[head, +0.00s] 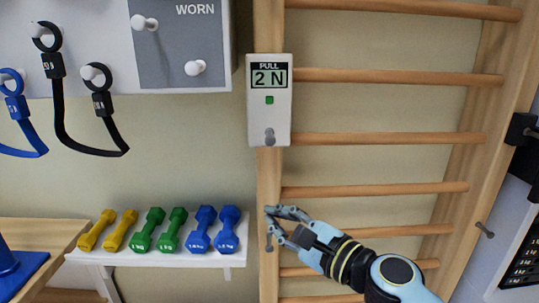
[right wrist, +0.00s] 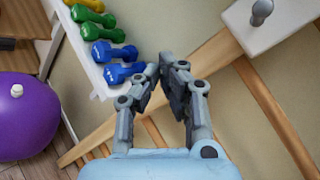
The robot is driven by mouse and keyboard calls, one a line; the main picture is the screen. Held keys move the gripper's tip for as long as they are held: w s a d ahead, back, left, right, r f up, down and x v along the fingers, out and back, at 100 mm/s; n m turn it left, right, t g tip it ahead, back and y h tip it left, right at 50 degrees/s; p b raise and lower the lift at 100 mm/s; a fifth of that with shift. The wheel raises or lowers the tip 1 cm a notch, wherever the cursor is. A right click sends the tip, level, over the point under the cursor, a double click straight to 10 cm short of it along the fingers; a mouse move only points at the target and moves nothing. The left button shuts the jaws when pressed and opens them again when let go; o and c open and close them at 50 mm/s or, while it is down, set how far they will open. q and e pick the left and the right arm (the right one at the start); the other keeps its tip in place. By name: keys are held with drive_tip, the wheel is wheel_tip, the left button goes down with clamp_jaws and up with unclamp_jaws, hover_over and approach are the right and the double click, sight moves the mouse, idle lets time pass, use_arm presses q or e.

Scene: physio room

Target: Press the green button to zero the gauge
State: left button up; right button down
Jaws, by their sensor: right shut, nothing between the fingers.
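The white gauge (head: 256,115) is mounted on the wooden upright of the wall bars in the head view. Its display (head: 269,77) reads "PULL 2 N". The small square green button (head: 269,99) is below the display, and a grey hook (head: 270,136) is at the gauge's lower end. My right gripper (head: 269,215) is shut and empty, in front of the upright and well below the gauge, apart from it. In the right wrist view the gripper (right wrist: 170,62) points up, with the gauge's lower part (right wrist: 272,32) at the upper right; the button is out of that frame. My left gripper is not in view.
Wooden wall bars (head: 390,138) fill the right side. A shelf (head: 150,257) with yellow, green and blue dumbbells (head: 228,229) is left of my right gripper. A board (head: 110,75) with hanging bands is upper left. A purple ball (right wrist: 25,120) shows in the wrist view.

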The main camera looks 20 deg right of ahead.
sight(269, 100)
use_arm(q)
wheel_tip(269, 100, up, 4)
drive_tip(key=p, duration=0.3)
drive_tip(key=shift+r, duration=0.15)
use_arm(e)
wheel_tip(269, 100, up, 20)
drive_tip(key=a+m+t+y, duration=0.1)
drive_tip(key=m+t+y, duration=0.1)
drive_tip(key=m+t, duration=0.1)
drive_tip(key=shift+s+f+y, duration=0.25)
drive_tip(key=shift+s+y, duration=0.1)
drive_tip(key=shift+y, duration=0.05)
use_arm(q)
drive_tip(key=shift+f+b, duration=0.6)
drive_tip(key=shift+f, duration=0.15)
use_arm(e)
drive_tip(key=shift+w+d, duration=0.4)
drive_tip(key=shift+w, duration=1)
drive_tip(key=shift+w+d, duration=0.4)
drive_tip(key=shift+w, duration=1.05)
drive_tip(key=shift+w+d, duration=0.4)
drive_tip(key=shift+w, duration=1)
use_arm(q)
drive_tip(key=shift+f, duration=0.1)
use_arm(e)
drive_tip(key=shift+w, duration=0.15)
